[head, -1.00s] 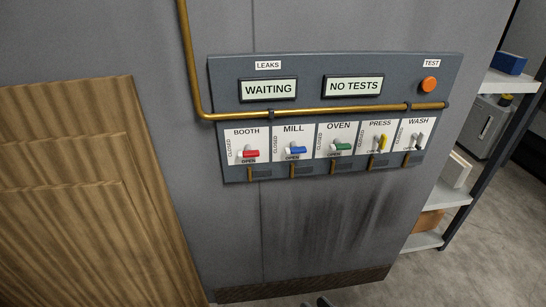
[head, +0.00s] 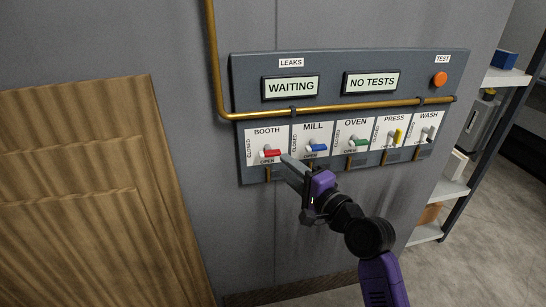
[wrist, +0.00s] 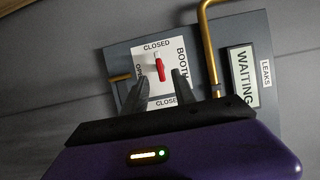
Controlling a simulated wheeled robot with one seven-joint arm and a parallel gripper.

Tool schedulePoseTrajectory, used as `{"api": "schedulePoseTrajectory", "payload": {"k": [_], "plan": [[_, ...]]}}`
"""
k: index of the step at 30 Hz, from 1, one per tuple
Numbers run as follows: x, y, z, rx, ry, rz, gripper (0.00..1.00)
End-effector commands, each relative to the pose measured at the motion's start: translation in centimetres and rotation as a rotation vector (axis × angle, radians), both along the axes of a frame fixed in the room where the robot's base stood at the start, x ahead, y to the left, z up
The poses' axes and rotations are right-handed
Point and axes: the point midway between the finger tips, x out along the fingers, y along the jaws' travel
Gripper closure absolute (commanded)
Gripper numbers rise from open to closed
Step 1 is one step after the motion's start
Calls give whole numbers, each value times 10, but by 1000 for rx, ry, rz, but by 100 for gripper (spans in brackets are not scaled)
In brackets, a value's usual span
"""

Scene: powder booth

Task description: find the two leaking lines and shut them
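A grey panel (head: 245,70) carries a row of valve levers labelled BOOTH, MILL, OVEN, PRESS and WASH. The red BOOTH lever (head: 273,153), blue MILL lever (head: 318,148) and green OVEN lever (head: 360,143) point right, near their OPEN labels. The LEAKS display (head: 291,87) reads WAITING; another display (head: 371,82) reads NO TESTS. An orange TEST button (head: 440,79) is at upper right. My gripper (wrist: 158,92) is open, fingers apart, facing the red lever (wrist: 160,67).
A brass pipe (head: 211,60) runs down the wall and across the panel above the levers. A wooden door-like panel (head: 80,190) stands at left. Shelves (head: 450,191) with boxes and a grey canister (head: 484,122) stand at right, with open floor beside them.

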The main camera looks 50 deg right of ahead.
Motion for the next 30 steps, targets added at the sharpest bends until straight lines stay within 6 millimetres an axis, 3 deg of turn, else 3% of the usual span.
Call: {"api": "schedulePoseTrajectory", "payload": {"k": [12,24,25,30], "plan": [[58,-11,1,-2,-1,1,67],[67,-13,0,-4,1,0,67],[67,-13,0,-4,1,0,69],[67,-13,0,-4,1,0,100]]}}
